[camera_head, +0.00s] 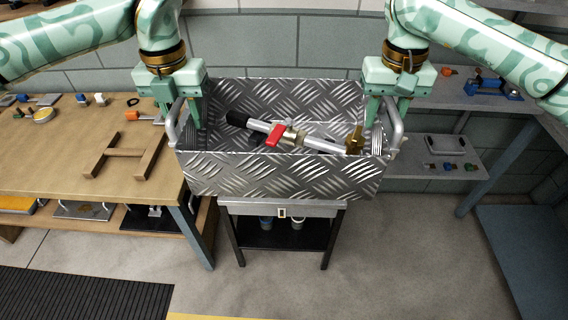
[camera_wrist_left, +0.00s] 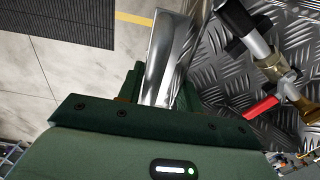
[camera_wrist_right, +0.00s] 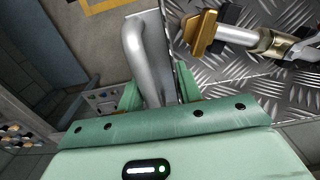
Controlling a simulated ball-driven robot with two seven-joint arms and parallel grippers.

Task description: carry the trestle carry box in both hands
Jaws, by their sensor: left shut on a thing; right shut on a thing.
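The trestle carry box (camera_head: 280,176) is an open box of silver tread-plate metal with a bar handle at each end. In the head view it appears above a small dark stand; I cannot tell whether it touches it. My left gripper (camera_head: 184,112) is shut on the left handle (camera_wrist_left: 165,55). My right gripper (camera_head: 381,108) is shut on the right handle (camera_wrist_right: 143,60). Inside the box lies a metal pipe piece (camera_head: 325,144) with a red lever valve (camera_head: 277,135), a black end and a brass end. The box looks about level.
A wooden workbench (camera_head: 70,165) with a brown wooden frame (camera_head: 125,153) and small parts stands at the left. The dark stand (camera_head: 283,209) is below the box. Grey shelving (camera_head: 470,103) with parts is at the right. Floor in front is open, with a black ribbed mat (camera_head: 85,292).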

